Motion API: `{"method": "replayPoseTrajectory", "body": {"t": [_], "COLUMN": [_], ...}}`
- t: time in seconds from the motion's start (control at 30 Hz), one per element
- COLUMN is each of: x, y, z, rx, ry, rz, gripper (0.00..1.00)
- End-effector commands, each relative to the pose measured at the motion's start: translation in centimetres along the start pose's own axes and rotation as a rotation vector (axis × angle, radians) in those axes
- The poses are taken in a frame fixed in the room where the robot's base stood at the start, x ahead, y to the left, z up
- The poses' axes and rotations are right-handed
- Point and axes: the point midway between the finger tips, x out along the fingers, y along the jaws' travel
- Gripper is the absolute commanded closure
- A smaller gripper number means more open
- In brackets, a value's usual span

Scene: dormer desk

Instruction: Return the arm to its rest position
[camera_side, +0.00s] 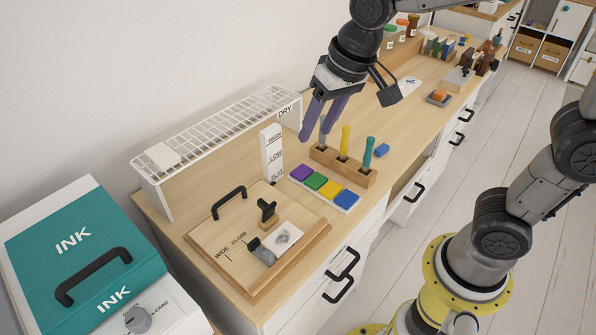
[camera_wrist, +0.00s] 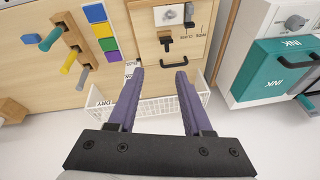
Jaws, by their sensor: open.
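My gripper (camera_side: 323,119) hangs in the air above the desk, beside the wooden tool holder and the drying rack. Its two purple fingers are apart with nothing between them. In the wrist view my gripper (camera_wrist: 160,80) is also open and empty, pointing toward the white DRY rack (camera_wrist: 88,112) near the wall. My arm reaches over the desk from the right in the side view, bent and away from its base. The desk top (camera_side: 215,165) lies below the fingers.
A wooden holder (camera_side: 363,176) with several coloured-handled tools stands near the fingers. The wire rack (camera_side: 262,108) lines the wall. A teal INK box (camera_side: 70,240) stands left.

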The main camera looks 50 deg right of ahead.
Motion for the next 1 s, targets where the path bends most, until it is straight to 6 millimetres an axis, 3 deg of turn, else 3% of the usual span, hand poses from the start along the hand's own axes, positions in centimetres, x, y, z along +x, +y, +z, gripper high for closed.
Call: {"method": "replayPoseTrajectory", "body": {"t": [0.1, 0.3, 0.43, 0.57, 1.0], "x": [-3.5, -6.5, -6.6, -5.3, -4.9], "y": [3.4, 7.8, 9.5, 10.3, 10.4], "z": [2.1, 7.3, 10.5, 13.2, 13.6], "rx": [0.016, -0.012, -0.061, -0.148, -0.222], "ry": [0.087, 0.195, 0.228, 0.204, 0.182], "rz": [-0.008, 0.008, 0.027, 0.045, 0.053], "gripper": [0.50, 0.50, 0.50, 0.50, 0.50]}}
